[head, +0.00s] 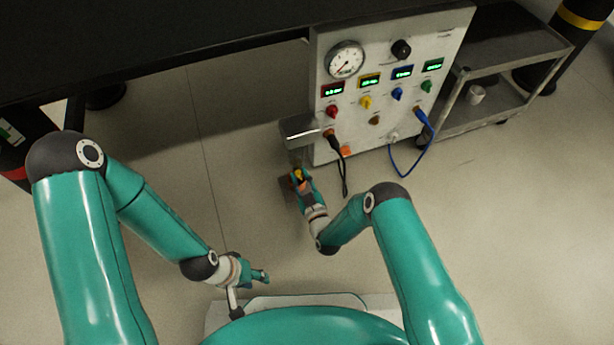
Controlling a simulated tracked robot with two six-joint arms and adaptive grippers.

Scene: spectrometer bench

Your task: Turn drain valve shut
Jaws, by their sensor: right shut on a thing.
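My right gripper (299,180) is low in front of the panel, below a small metal box (299,129) on the panel's left edge. It is shut on a small yellow piece (298,174), which looks like the drain valve's handle. The gripper hides most of the piece, so I cannot tell how far the valve is turned. A dark brown block or plate (286,188) shows on the floor side, just left of this gripper. My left gripper (264,276) hangs over the floor, apart from the valve, with nothing visible in it; its finger opening is unclear.
The grey panel (395,50) carries a round gauge (345,60), small displays and coloured knobs. A black cable (345,177) and a blue cable (409,172) hang from its lower part. A metal cart (500,115) stands at right. The floor between my arms is clear.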

